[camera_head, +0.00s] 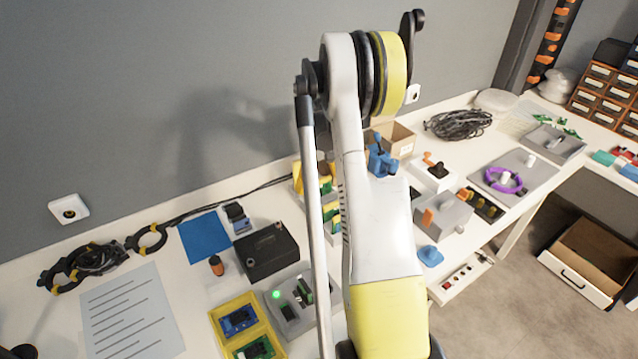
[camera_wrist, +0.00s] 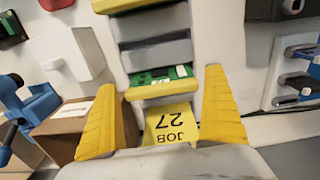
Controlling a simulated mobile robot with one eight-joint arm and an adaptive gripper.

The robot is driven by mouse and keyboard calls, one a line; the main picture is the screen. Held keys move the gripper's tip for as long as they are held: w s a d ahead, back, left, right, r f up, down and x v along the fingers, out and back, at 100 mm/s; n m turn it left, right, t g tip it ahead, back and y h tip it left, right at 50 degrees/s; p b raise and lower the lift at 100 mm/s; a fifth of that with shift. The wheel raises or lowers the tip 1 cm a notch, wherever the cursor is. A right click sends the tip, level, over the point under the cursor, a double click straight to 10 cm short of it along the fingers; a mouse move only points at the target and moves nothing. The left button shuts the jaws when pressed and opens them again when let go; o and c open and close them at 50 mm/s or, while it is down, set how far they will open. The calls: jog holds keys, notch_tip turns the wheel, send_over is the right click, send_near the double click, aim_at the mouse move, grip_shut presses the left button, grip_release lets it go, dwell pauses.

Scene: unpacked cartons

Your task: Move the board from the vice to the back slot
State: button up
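A rack with yellow and grey tiers (camera_wrist: 155,50) is straight ahead in the wrist view; in the head view its yellow parts (camera_head: 300,180) show partly behind my arm. A green board (camera_wrist: 160,76) lies in one of its tiers, above a yellow "JOB 27" label (camera_wrist: 170,124) that reads upside down. My gripper (camera_wrist: 160,80) is open, its yellow fingers apart on either side of the label and board; I see nothing held. In the head view my arm hides it. A blue clamp-like tool, perhaps the vice (camera_head: 380,157), stands right of my arm; I see no board in it.
A cardboard box (camera_head: 396,138) stands behind the blue tool. A grey fixture (camera_head: 290,311) with a green light and a yellow tray (camera_head: 222,310) with boards are at front. A black box (camera_head: 266,252) sits left of my arm. Cables (camera_head: 458,124) lie at back right.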

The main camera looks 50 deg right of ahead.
notch_tip(320, 180, up, 12)
dwell(0.5)
